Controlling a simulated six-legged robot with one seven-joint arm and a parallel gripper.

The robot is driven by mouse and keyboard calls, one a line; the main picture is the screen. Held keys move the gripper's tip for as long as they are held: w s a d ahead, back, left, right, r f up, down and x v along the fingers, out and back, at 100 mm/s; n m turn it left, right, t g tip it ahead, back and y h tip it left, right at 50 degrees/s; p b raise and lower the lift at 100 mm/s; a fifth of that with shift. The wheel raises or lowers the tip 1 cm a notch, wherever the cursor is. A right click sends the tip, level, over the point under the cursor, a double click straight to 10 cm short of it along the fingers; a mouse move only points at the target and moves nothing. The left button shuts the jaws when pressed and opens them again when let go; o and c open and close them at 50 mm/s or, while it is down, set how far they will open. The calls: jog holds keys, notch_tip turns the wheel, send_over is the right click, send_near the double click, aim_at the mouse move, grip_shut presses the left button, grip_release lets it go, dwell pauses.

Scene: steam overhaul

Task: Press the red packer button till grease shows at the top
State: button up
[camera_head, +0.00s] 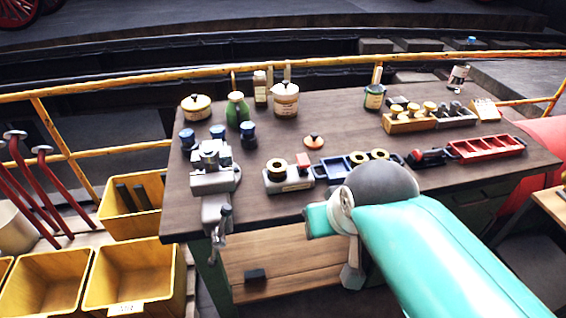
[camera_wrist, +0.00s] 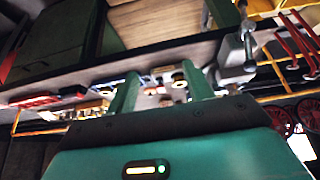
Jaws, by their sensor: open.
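A pale grey block with a brass ring-shaped cup, which looks like the packer (camera_head: 287,184), stands on the bench right of the vise in the head view. No grease can be made out at this size. In the wrist view, which is turned over, my gripper (camera_wrist: 162,82) is open and empty. Its two teal fingers are apart, with small blurred bench items beyond them. In the head view my teal arm reaches in from the lower right, and the fingertips cannot be made out.
A grey vise (camera_head: 212,180) stands at the bench's left front. A blue tray (camera_head: 336,172) with brass rings and a red tray (camera_head: 487,149) lie to the right. A red-orange knobbed lid (camera_head: 313,142) and several tins and jars stand behind. Yellow bins (camera_head: 133,275) stand left.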

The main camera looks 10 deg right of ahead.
grip_shut()
dwell(1.4)
